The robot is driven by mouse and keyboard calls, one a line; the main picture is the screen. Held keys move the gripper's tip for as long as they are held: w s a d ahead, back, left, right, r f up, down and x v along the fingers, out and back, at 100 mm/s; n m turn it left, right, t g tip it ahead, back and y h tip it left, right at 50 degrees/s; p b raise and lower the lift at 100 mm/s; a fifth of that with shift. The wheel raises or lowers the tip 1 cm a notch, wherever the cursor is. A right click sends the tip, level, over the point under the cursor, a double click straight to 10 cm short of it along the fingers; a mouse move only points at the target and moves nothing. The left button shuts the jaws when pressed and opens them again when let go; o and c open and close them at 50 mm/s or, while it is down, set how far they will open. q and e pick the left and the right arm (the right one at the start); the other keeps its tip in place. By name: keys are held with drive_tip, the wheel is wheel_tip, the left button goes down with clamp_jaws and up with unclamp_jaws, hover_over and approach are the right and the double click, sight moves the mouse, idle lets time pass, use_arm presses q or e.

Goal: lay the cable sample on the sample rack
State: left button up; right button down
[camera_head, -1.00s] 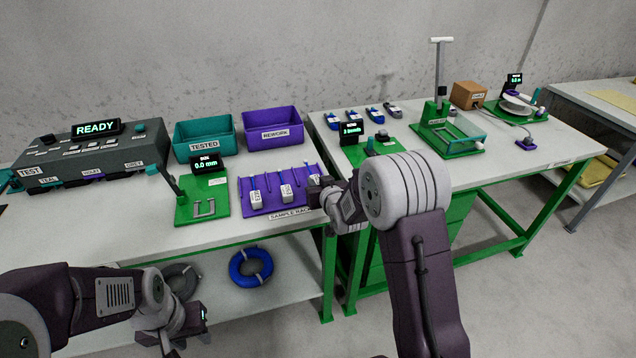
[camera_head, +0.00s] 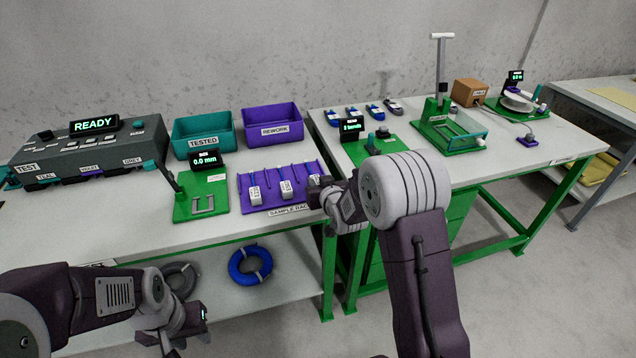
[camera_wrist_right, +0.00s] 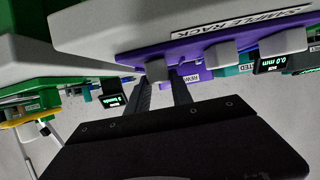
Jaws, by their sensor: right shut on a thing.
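The purple sample rack (camera_head: 262,205) lies on the left bench near its front edge, with two white-tagged samples (camera_head: 255,193) (camera_head: 286,188) in its left and middle parts. My right gripper (camera_head: 318,190) is at the rack's right end, shut on the cable sample, whose pale block (camera_head: 313,181) shows beside it. In the right wrist view this block (camera_wrist_right: 157,69) sits between the two dark fingers (camera_wrist_right: 162,92), close against the rack (camera_wrist_right: 190,46). I cannot tell whether it rests on the rack. My left gripper (camera_head: 185,335) is low, in front of the bench, apart from everything; its jaw gap is unclear.
A green gauge plate (camera_head: 190,206) with a 0.0 mm display stands left of the rack. The teal TESTED bin (camera_head: 203,139) and purple REWORK bin (camera_head: 272,128) stand behind. A blue coil (camera_head: 249,264) lies on the lower shelf. The right bench holds green fixtures and several blue pieces.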

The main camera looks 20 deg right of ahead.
drive_tip(key=shift+f, duration=0.15)
drive_tip(key=c, duration=1.1)
unclamp_jaws()
drive_tip(key=shift+o, duration=0.2)
drive_tip(key=shift+r+p, duration=2.9)
drive_tip(key=shift+r, duration=1.15)
